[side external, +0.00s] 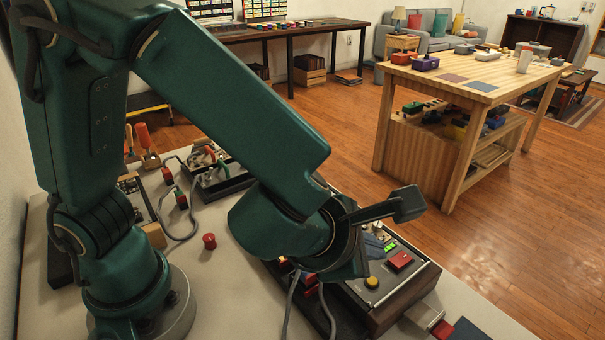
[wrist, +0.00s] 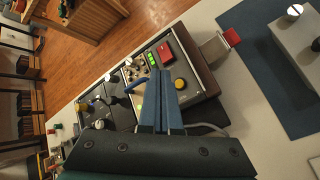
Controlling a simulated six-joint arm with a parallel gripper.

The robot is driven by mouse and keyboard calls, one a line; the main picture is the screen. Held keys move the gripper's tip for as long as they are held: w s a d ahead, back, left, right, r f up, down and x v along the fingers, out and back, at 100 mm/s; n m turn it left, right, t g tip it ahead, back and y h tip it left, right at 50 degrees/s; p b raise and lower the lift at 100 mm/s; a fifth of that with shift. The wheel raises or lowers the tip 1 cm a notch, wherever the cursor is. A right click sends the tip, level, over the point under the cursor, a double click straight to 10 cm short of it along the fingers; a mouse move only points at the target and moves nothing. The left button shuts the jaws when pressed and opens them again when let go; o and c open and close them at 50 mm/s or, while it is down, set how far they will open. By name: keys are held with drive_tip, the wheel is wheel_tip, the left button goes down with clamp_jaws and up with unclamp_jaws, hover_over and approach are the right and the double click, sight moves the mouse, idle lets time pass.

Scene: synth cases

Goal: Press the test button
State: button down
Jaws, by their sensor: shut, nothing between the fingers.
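A control box with a dark panel (side external: 352,289) stands on the pale bench, partly hidden by my arm in the side view. It carries a round yellow button (side external: 371,282), a red rectangular button (side external: 400,260) and a lit green display (side external: 391,248). No readable label tells which one is the test button. In the wrist view the yellow button (wrist: 180,83) is just right of my gripper (wrist: 161,74), and the red button (wrist: 165,52) is beyond the fingertips. My gripper is shut and empty, its blue fingers over the panel. Contact with the panel cannot be told.
Knobs and a dark lever (wrist: 114,100) stand on the panel left of my fingers. A grey connector with a red end (wrist: 231,37) lies beside the box, near a blue mat (wrist: 262,65). A small red knob (side external: 209,240) stands on the bench. Cables run nearby.

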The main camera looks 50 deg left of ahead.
drive_tip(key=shift+f, duration=1.65)
drive_tip(key=shift+f, duration=0.1)
idle(0.8)
drive_tip(key=shift+f, duration=0.3)
drive_tip(key=shift+f, duration=0.4)
idle(0.5)
drive_tip(key=shift+r, duration=0.85)
drive_tip(key=shift+r, duration=2.5)
